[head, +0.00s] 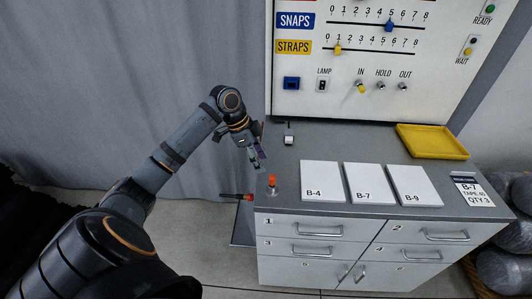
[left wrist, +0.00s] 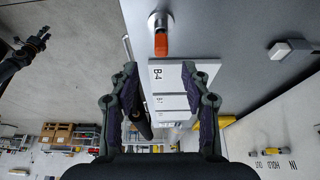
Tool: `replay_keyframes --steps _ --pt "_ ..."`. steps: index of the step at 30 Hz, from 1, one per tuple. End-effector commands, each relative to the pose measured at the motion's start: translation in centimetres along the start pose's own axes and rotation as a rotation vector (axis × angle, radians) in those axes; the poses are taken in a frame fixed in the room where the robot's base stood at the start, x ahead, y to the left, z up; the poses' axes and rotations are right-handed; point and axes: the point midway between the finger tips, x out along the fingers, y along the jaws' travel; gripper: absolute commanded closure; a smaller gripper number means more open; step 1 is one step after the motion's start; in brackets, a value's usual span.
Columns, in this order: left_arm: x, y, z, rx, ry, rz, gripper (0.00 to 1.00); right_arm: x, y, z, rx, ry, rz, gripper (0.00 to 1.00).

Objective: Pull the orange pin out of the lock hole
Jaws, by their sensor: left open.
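The orange pin (head: 272,181) stands upright in a metal lock hole at the front left corner of the grey cabinet top. In the left wrist view the orange pin (left wrist: 161,45) shows just beyond my fingertips, with the round metal collar above it in the picture. My left gripper (head: 259,160) is open and empty, close behind and left of the pin, not touching it. In the left wrist view its two fingers (left wrist: 168,82) are spread, with the pin between their lines. My right gripper (left wrist: 39,38) seems to show small at the upper left of that view; its jaws are unclear.
White cards B-4 (head: 322,181), B-7 (head: 369,183) and B-9 (head: 414,185) lie right of the pin. A yellow tray (head: 432,142) sits at the back right. A black and red handle (head: 237,196) sticks out left of the cabinet. A control panel (head: 350,60) rises behind.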

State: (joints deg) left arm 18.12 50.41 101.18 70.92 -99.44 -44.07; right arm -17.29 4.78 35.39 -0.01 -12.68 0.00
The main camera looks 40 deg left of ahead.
Motion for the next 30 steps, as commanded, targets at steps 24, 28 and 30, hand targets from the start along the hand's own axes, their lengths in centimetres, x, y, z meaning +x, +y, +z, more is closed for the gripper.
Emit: replay_keyframes --steps 24,28,30 --pt "9.7 0.0 0.0 -0.003 0.000 -0.001 0.53 -2.4 0.4 -0.4 -0.001 0.004 0.002 0.60" --pt "9.6 0.0 0.0 -0.003 0.001 -0.001 0.62 -2.4 0.2 0.0 0.000 -0.002 0.000 0.60" --pt "9.6 0.0 0.0 -0.003 0.001 -0.001 0.72 -2.4 0.0 -0.1 0.001 -0.002 -0.002 0.60"
